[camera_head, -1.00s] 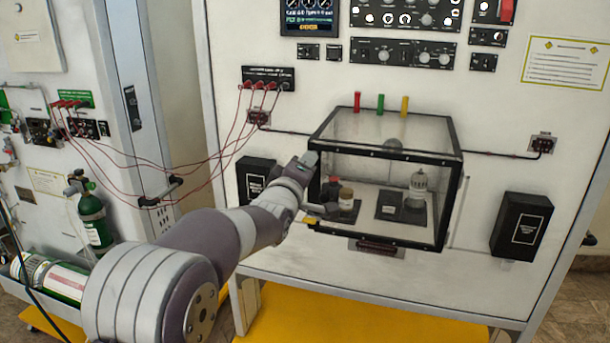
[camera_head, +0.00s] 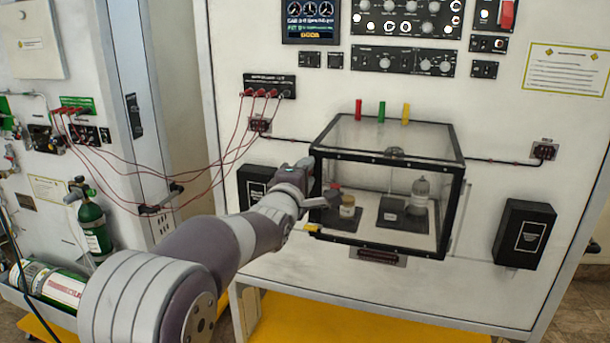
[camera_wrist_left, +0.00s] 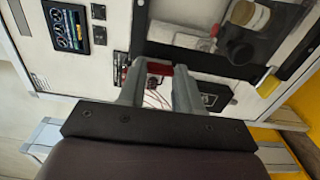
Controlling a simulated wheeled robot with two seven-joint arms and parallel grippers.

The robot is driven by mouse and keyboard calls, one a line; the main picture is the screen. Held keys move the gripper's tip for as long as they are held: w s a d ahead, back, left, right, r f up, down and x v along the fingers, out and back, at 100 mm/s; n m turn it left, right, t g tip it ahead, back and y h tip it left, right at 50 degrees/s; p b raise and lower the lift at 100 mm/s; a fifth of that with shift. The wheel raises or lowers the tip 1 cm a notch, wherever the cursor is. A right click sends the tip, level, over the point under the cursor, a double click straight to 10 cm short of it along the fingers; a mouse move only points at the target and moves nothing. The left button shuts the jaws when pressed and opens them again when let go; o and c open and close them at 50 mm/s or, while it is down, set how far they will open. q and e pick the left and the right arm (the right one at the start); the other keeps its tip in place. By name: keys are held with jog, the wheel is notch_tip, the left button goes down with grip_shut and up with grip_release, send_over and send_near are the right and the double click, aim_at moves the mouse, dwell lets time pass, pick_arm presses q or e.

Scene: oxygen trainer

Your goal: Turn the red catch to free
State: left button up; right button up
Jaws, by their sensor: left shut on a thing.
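A clear case with a black frame (camera_head: 452,205) is mounted on the white panel. My left gripper (camera_head: 309,180) is at the case's upper left front edge in the head view. In the left wrist view its two fingers (camera_wrist_left: 158,82) stand on either side of a small red catch (camera_wrist_left: 160,70) and are shut on it. The catch is hidden by the gripper in the head view. A yellow catch (camera_head: 312,229) sits lower on the same side of the case. My right gripper is in neither view.
Red, green and yellow tabs (camera_head: 381,111) stand above the case. Inside are a small jar (camera_head: 347,206) and a clear bottle (camera_head: 419,193). Red cables (camera_head: 237,130) hang left of my gripper. Black boxes flank the case (camera_head: 524,233).

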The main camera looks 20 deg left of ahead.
pick_arm(q)
jog(key=o, duration=1)
jog(key=shift+w+d, duration=0.1)
jog(key=shift+o, duration=0.2)
jog(key=s+b, duration=0.3)
jog(key=s, duration=0.9)
jog(key=shift+s+a, duration=0.25)
jog(key=shift+s, duration=0.05)
